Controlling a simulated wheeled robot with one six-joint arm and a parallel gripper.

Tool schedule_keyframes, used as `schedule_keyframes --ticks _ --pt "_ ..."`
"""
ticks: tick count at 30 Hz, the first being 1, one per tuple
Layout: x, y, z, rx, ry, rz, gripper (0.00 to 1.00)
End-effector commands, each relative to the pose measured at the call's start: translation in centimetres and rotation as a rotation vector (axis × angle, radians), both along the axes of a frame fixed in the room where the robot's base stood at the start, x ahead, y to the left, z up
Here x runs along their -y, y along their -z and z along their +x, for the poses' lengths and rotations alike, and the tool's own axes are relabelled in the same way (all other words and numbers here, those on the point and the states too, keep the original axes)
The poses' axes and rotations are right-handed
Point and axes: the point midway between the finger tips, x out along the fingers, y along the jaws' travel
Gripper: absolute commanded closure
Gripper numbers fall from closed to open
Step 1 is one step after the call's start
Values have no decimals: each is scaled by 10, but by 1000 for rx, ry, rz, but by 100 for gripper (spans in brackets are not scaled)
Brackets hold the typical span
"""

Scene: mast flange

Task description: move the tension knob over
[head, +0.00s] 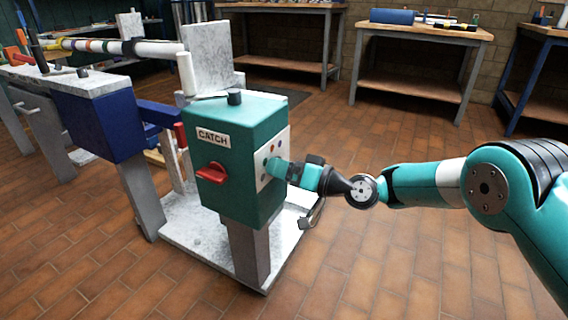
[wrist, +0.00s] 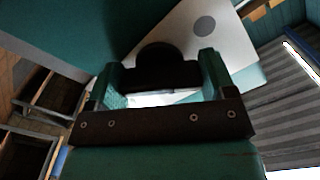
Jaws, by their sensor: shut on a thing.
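The teal box (head: 240,150) labelled CATCH has a pale plate (head: 284,142) with several coloured dots on its right side. My gripper (head: 272,168) reaches this plate from the right, its fingertips close to its face. In the wrist view my gripper (wrist: 160,72) has its two teal fingers on either side of a dark, rounded knob (wrist: 156,52) in front of the pale plate (wrist: 232,50). I take it as the tension knob. It is shut on this knob; the fingers hide it in the head view. A grey round spot (wrist: 204,26) shows on the plate.
A red knob (head: 211,173) is on the box's front and a dark knob (head: 235,97) on its top. A pale base plate (head: 200,235) lies below. Workbenches (head: 424,32) stand behind. The tiled floor at front right is clear.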

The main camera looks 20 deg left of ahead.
Motion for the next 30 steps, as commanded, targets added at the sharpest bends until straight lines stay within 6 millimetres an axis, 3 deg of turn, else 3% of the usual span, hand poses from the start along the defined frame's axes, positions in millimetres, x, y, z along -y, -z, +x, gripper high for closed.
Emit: schedule_keyframes --ticks 21,22,24,30 --pt "1 1 1 -84 1 6 47" --pt "1 1 0 -83 1 6 17" --pt "1 1 0 -83 1 6 0" --pt "0 0 0 -82 -1 6 0"
